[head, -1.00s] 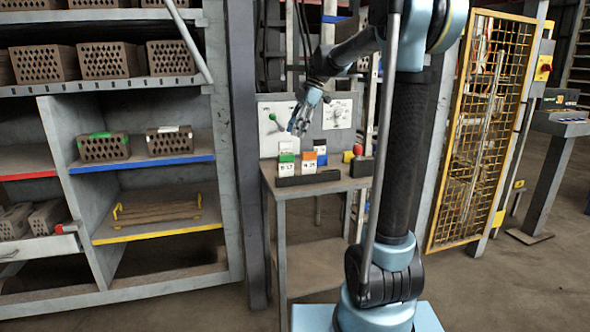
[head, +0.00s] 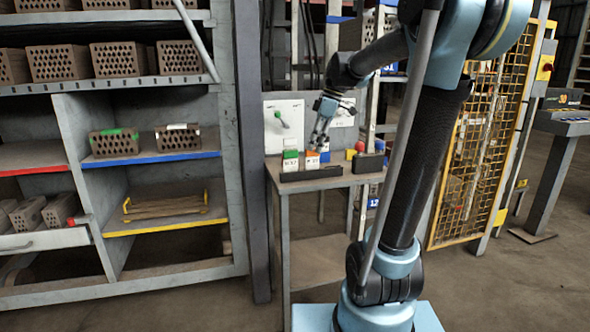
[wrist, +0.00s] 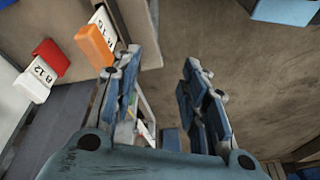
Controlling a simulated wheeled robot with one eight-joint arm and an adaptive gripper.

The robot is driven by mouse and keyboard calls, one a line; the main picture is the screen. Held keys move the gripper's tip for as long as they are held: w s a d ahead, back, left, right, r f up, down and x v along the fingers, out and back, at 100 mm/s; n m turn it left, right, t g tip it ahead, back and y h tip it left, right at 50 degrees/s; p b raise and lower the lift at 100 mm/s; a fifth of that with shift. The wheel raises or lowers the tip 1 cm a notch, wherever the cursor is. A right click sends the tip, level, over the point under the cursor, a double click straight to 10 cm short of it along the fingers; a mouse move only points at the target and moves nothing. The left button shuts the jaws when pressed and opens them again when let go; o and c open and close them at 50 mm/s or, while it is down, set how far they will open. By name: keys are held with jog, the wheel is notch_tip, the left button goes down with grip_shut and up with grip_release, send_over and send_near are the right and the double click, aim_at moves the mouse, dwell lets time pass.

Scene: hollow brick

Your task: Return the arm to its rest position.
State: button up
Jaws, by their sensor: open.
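My gripper (head: 320,139) hangs from my blue and black arm above the small grey table (head: 315,184), fingers pointing down, close to the labelled blocks as seen in the head view. In the wrist view my gripper (wrist: 160,95) has its two blue fingers spread apart with nothing between them. An orange-topped white block (head: 312,160) stands on the table; it also shows in the wrist view (wrist: 95,45), left of the fingers. A green-topped white block (head: 290,161) stands to its left. A red-topped block (wrist: 50,57) shows in the wrist view.
A shelf rack with hollow bricks (head: 117,60) fills the left side, with blue (head: 150,160) and yellow (head: 165,226) shelf edges. A control panel (head: 284,126) stands behind the table. A yellow mesh door (head: 487,155) is at right. Open floor lies between.

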jog(key=s+d+f+m+h, duration=0.1)
jog(key=s+d+f+m, duration=0.3)
jog(key=s+f, duration=0.3)
jog(key=s+d+f+m+t+h, duration=0.1)
jog(key=s+d+f+m, duration=0.3)
jog(key=s+f+m, duration=0.2)
jog(key=s+d+f+m+t+h, duration=0.1)
jog(key=s+d+f+m, duration=0.3)
jog(key=s+f, duration=0.5)
jog(key=shift+s+f+m, duration=0.3)
jog(key=shift+s+m, duration=0.7)
jog(key=shift+s, duration=0.25)
jog(key=shift+a, duration=0.1)
jog(key=shift+w+f, duration=0.2)
jog(key=shift+w, duration=0.25)
